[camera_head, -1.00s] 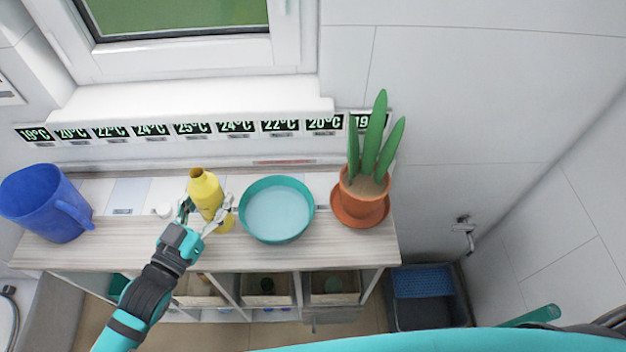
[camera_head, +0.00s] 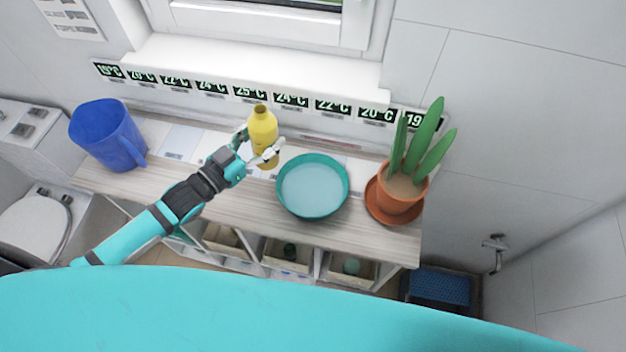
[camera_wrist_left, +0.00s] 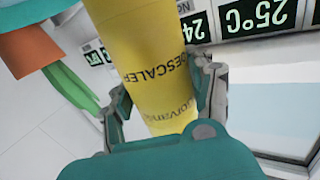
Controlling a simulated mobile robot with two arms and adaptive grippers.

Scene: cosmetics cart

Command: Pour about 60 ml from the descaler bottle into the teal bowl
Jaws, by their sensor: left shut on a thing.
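The yellow descaler bottle (camera_head: 263,132) is near the middle of the shelf top, left of the teal bowl. My left gripper (camera_head: 259,153) is shut around it, and the bottle looks roughly upright. In the left wrist view the bottle (camera_wrist_left: 150,62) fills the middle, its DESCALER label facing the camera, between the two fingers of the gripper (camera_wrist_left: 160,100). I cannot tell whether its base touches the shelf. The teal bowl (camera_head: 312,211) stands just right of the bottle, with a pale bluish inside. My right gripper is not in view.
A blue pitcher (camera_head: 105,137) stands at the shelf's left end. A potted plant (camera_head: 400,188) in a terracotta pot stands right of the bowl. Several temperature displays (camera_head: 250,93) line the wall behind. Open compartments (camera_head: 290,252) lie below the wooden top.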

